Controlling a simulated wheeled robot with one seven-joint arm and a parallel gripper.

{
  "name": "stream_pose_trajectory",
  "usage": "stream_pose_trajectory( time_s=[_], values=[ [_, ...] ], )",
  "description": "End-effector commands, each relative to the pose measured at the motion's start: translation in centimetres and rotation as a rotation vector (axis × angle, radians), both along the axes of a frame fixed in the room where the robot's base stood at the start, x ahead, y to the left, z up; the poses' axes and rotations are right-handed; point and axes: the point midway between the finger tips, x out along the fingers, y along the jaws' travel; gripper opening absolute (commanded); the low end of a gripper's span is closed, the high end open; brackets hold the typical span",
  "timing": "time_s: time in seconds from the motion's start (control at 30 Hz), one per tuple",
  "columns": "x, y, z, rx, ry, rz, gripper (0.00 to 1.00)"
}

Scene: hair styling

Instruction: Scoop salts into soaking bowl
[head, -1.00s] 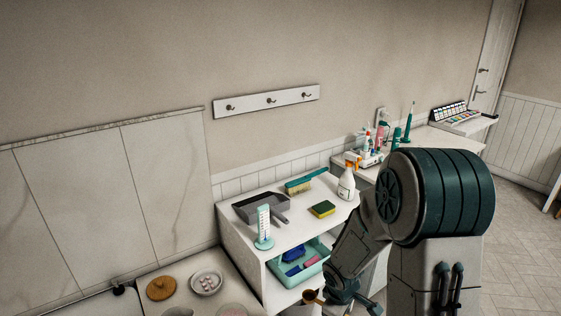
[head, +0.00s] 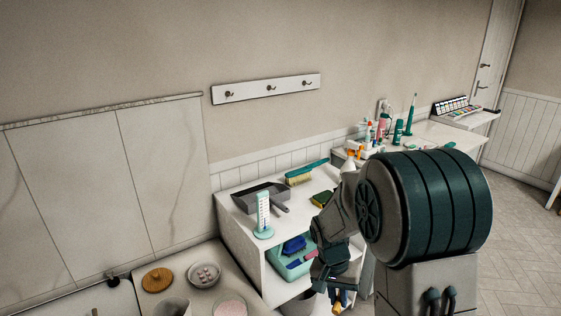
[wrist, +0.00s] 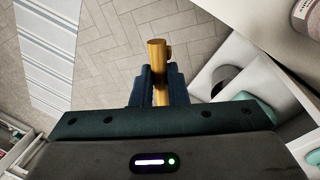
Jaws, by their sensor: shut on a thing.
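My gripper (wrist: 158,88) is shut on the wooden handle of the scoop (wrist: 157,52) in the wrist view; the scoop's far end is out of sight. In the head view my gripper (head: 334,284) hangs low in front of the shelf unit, right of the bowls and apart from them. On the low counter stand a small pale bowl (head: 204,274) with several pinkish pieces, a dish with pink contents (head: 230,306) and a grey-white vessel (head: 174,306), both cut by the frame edge. I cannot tell which holds the salts or which is the soaking bowl.
The white shelf unit (head: 245,240) holds a dustpan (head: 262,196), a brush (head: 305,173), a sponge (head: 322,199) and a teal bin (head: 284,262). Its edge is close beside my arm.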

Motion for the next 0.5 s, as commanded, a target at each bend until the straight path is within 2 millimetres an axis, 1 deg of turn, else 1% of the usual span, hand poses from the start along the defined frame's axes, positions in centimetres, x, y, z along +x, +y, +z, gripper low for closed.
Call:
stream_pose_trajectory(
  time_s=[0.1, 0.23, 0.3, 0.5],
  values=[
    [0.1, 0.2, 0.2, -0.001, -0.001, -0.144, 0.0],
    [0.0, 0.3, 0.4, -0.001, 0.001, -0.28, 0.0],
    [0.0, 0.3, -0.8, -0.001, 0.001, -0.29, 0.0],
    [0.0, 0.3, -1.7, -0.001, -0.001, -0.285, 0.0]
  ],
)
